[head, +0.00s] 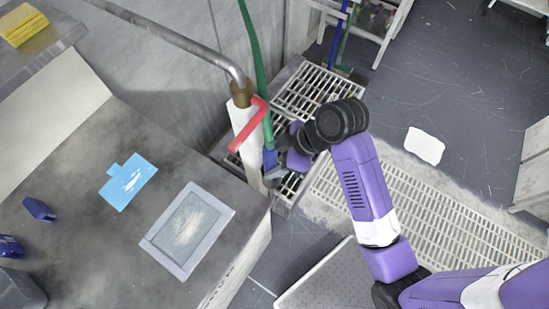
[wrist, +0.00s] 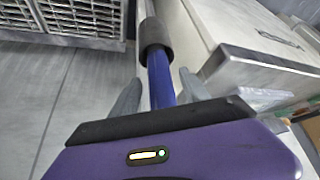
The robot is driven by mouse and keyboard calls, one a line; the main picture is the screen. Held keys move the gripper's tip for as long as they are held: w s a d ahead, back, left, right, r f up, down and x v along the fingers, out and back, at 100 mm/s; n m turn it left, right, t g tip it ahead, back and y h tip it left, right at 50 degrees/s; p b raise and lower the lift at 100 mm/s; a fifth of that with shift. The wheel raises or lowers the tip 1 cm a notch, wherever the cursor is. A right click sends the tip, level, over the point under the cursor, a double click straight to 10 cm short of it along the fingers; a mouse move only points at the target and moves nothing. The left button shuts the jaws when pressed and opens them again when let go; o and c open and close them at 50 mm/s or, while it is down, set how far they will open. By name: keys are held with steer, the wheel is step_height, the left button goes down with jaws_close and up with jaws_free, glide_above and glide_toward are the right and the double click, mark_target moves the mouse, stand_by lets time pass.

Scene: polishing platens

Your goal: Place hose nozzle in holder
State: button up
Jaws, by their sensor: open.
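The hose nozzle, a blue piece (head: 270,158) at the lower end of a green hose (head: 253,55), hangs beside the table corner in the head view. In the wrist view the blue nozzle (wrist: 160,80) has a dark collar (wrist: 155,38) at its far end. My gripper (head: 272,178) is at the nozzle. Its grey fingers (wrist: 158,95) are apart, one on each side of the blue part, with gaps showing. A red bar (head: 250,125) crosses a whitish upright post (head: 246,140) just left of the hose. I cannot tell which part is the holder.
A metal pipe (head: 185,42) runs to the post's top. The grey table (head: 90,165) at left bears a blue cloth (head: 128,182) and a framed pad (head: 187,232). Metal grating (head: 312,92) lies behind my arm. A white sheet (head: 425,146) lies on open floor at right.

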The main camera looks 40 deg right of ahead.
steer(key=shift+r, duration=0.25)
steer(key=p+v, duration=0.3)
steer(key=v, duration=0.9)
steer(key=shift+f, duration=0.15)
